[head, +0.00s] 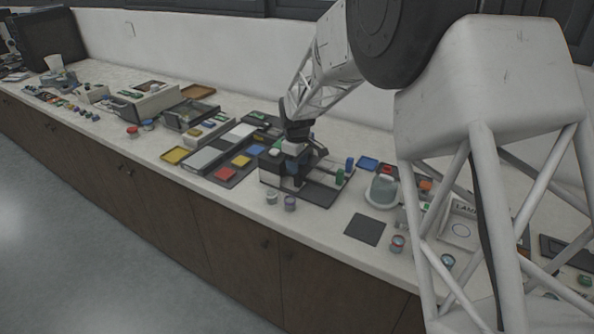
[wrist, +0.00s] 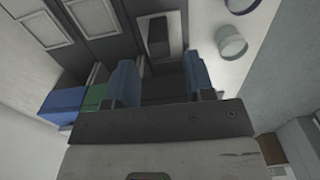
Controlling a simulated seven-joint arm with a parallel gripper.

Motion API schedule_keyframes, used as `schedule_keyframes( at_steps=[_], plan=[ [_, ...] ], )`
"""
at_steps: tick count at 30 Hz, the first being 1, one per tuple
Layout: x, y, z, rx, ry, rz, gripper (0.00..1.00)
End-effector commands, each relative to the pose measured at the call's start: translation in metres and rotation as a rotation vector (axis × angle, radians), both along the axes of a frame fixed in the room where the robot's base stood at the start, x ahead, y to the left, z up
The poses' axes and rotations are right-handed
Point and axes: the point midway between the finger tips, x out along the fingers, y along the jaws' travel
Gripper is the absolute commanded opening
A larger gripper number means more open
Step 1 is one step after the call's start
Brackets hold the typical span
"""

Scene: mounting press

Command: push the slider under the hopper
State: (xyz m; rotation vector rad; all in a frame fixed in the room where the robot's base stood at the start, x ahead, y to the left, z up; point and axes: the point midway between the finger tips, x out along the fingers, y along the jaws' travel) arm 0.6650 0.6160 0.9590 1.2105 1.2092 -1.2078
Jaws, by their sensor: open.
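The press-like fixture (head: 318,190) stands on the counter on a dark base. My gripper (head: 292,164) is low at its left part; the fingertips are small and partly lost against dark parts in the head view. In the wrist view my gripper (wrist: 160,82) has its two blue fingers apart. A dark upright block (wrist: 158,36) on a light grey plate lies ahead of the gap, apart from the fingers; it may be the slider, but I cannot tell. I cannot make out the hopper for certain. No held object shows between the fingers.
Blue (wrist: 62,104) and green (wrist: 96,96) blocks are left of the fingers.

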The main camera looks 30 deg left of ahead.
Motion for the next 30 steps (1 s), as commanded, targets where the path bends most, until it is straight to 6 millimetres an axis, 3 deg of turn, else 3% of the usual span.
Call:
schedule_keyframes(
  at_steps=[6, 11, 30],
  plan=[
    [0.000, 0.000, 0.026, 0.000, 0.000, 0.000, 0.49],
    [0.000, 0.000, 0.037, 0.000, 0.000, 0.000, 0.49],
    [0.000, -0.001, 0.039, 0.000, 0.000, -0.001, 0.49]
  ],
)
